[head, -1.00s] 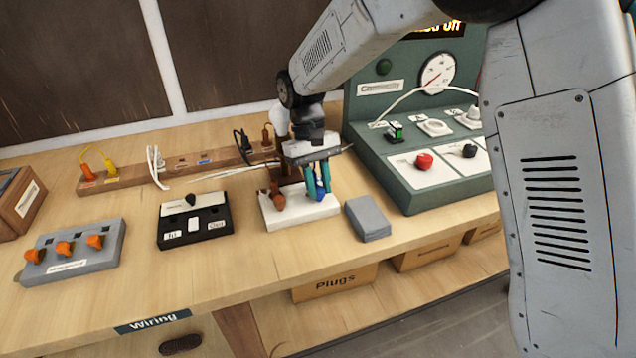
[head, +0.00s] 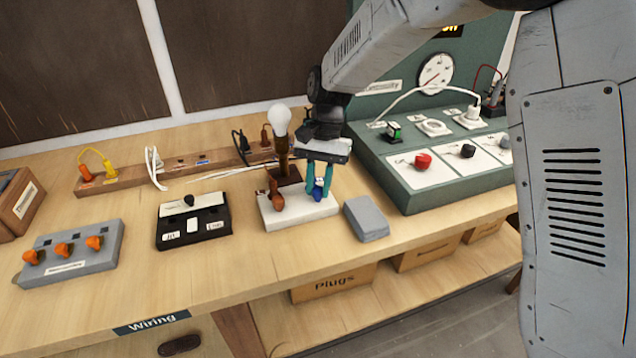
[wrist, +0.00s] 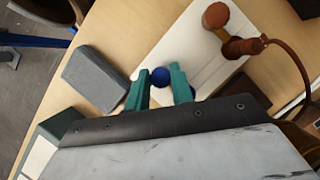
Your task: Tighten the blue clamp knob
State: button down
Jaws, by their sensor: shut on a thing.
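The blue clamp knob (head: 317,194) stands at the right end of a white block (head: 300,213) on the bench. My gripper (head: 318,190) reaches down from above, with its two teal fingers on either side of the knob and shut on it. In the wrist view the round blue knob (wrist: 160,76) sits between the teal fingertips (wrist: 161,82). A brown-orange knob (head: 277,201) stands at the left end of the same white block, and a brown cord leads from it in the wrist view.
A grey block (head: 366,219) lies just right of the white block. A lamp with a bulb (head: 280,125) stands behind it. A black switch box (head: 195,228) is to the left. The green test panel (head: 420,202) rises on the right. The front bench strip is clear.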

jog(key=shift+m, duration=0.3)
jog(key=c, duration=1.2)
grip_release()
jog(key=v, duration=0.7)
jog(key=shift+r, duration=0.35)
jog(key=shift+w+d, duration=0.1)
jog(key=shift+w, duration=0.05)
